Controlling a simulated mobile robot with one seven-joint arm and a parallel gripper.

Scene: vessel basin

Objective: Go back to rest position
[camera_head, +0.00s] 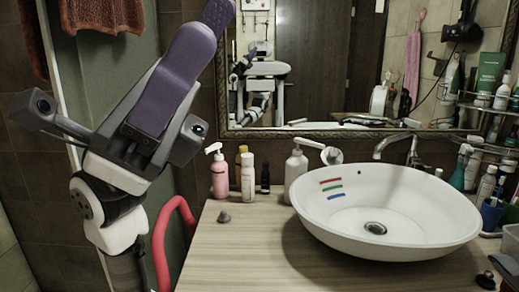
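My gripper (216,16) is raised at the upper left, in front of the wall and clear of the counter (235,255). Its purple finger points up and to the right. I see the fingers side-on, so the gap between them is hidden and I cannot tell whether they are open. Nothing shows held at the tip. A white vessel basin (440,225) stands on the counter at the right. Red, green and blue marks (333,188) are on its inner left wall.
A pink pump bottle (219,177), a white bottle (248,180) and a larger white pump bottle (296,172) stand left of the basin. A faucet (410,150) is behind it. A red curved bar (160,240) is below my arm. A mirror (320,75) covers the back wall.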

